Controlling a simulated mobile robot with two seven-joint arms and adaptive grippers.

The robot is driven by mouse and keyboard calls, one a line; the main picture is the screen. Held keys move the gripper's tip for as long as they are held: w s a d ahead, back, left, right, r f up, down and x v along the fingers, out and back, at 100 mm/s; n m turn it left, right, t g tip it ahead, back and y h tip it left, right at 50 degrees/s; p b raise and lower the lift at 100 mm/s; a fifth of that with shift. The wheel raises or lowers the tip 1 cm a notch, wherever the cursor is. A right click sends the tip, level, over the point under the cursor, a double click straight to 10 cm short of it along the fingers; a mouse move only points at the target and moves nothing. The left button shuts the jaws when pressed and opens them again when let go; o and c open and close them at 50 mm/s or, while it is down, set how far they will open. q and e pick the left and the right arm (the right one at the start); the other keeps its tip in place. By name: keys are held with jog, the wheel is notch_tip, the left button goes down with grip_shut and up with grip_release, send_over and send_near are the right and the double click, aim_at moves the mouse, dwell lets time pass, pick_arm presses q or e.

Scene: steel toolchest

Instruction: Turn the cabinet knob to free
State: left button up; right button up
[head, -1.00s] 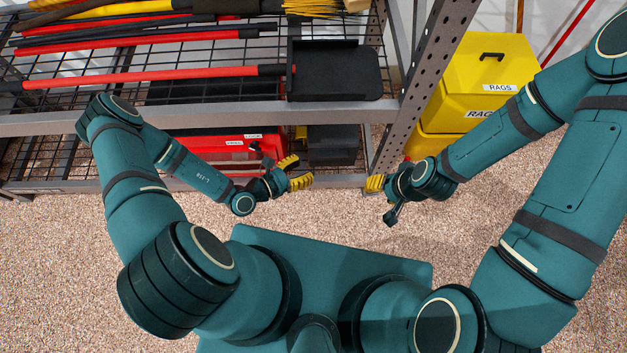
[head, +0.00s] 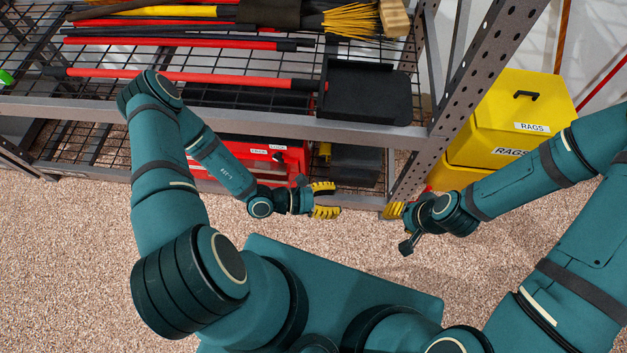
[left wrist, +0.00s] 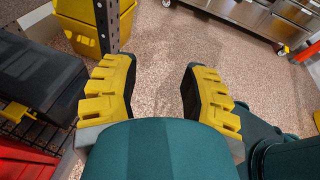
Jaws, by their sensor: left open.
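The red cabinet (head: 232,152) sits on the lower shelf in the head view. Its front carries two small white labels; the left one seems to read FREE and the right one LOCK. A small dark knob (head: 279,158) shows just below the right label; its exact angle is too small to tell. My left gripper (head: 332,200) is open and empty, right of and nearer to me than the knob, not touching it. The left wrist view shows its spread yellow fingers (left wrist: 158,80) over bare floor, with the red cabinet (left wrist: 18,162) at lower left. My right gripper (head: 395,210) is near the rack post; its opening is unclear.
The steel rack's upper shelf edge (head: 250,123) runs above the cabinet. A black tray (head: 365,90) and long-handled tools lie on that shelf. A black case (head: 357,165) stands right of the cabinet. Yellow rag bins (head: 510,110) stand beyond the rack post. The speckled floor is clear.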

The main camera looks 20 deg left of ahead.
pick_arm(q)
jog(key=w+a+f+n+t+y, duration=0.4)
jog(key=a+f+n+t, duration=0.15)
jog(key=a+n, duration=0.35)
jog(key=n+t+y, duration=0.2)
jog(key=n+y, duration=0.7)
jog(key=n, duration=0.2)
send_near(277, 160)
jog(key=b+x, duration=0.3)
jog(key=x, duration=0.8)
jog(key=shift+s+f, duration=0.1)
pick_arm(e)
jog(key=f, duration=0.3)
jog(key=shift+s+f, duration=0.25)
pick_arm(q)
grip_shut()
